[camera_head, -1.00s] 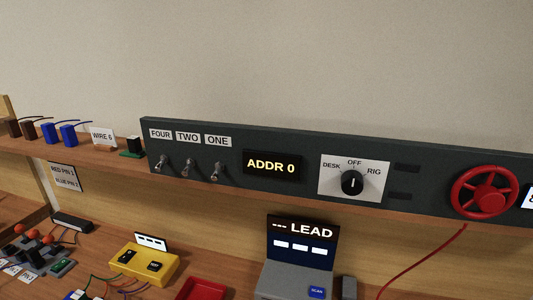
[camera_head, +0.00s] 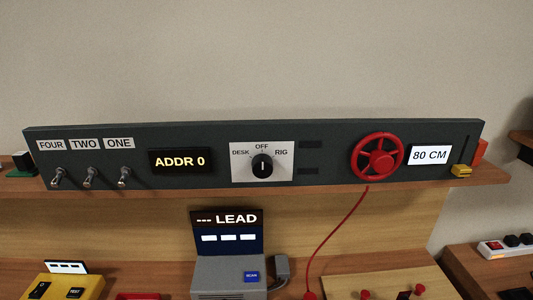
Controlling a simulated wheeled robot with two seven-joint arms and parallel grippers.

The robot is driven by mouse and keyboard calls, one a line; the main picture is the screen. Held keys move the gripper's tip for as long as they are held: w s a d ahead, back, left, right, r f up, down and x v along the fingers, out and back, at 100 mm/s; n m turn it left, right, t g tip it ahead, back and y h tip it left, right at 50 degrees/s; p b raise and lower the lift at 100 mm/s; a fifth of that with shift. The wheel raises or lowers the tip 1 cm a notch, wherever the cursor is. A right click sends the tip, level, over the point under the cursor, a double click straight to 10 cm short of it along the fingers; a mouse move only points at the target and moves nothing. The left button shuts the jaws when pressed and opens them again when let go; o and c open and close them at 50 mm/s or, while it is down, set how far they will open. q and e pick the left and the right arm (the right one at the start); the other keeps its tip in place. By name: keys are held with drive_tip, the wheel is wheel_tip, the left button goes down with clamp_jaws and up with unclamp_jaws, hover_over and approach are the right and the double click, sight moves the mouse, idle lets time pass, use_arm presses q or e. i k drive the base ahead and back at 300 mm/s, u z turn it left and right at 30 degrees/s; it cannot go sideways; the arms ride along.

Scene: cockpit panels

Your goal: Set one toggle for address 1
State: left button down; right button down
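A long dark panel (camera_head: 330,165) stands on the wooden shelf. At its left end are three metal toggles under white labels: the FOUR toggle (camera_head: 58,178), the TWO toggle (camera_head: 91,178) and the ONE toggle (camera_head: 123,178). All three levers look to lean the same way; their exact positions are too small to tell. The address display (camera_head: 180,161) to their right reads "ADDR 0". Neither of my grippers shows in the head view.
Right of the display are a black knob (camera_head: 262,166) pointing to OFF, a red handwheel (camera_head: 377,156) and an "80 CM" display (camera_head: 430,155). Below are a LEAD terminal (camera_head: 229,275) and a yellow box (camera_head: 72,286). A red cable (camera_head: 335,235) hangs from the handwheel.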

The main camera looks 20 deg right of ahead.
sight(122, 180)
drive_tip(key=k, duration=1.3)
drive_tip(key=z, duration=0.35)
drive_tip(key=i, duration=0.85)
drive_tip(key=u, duration=0.05)
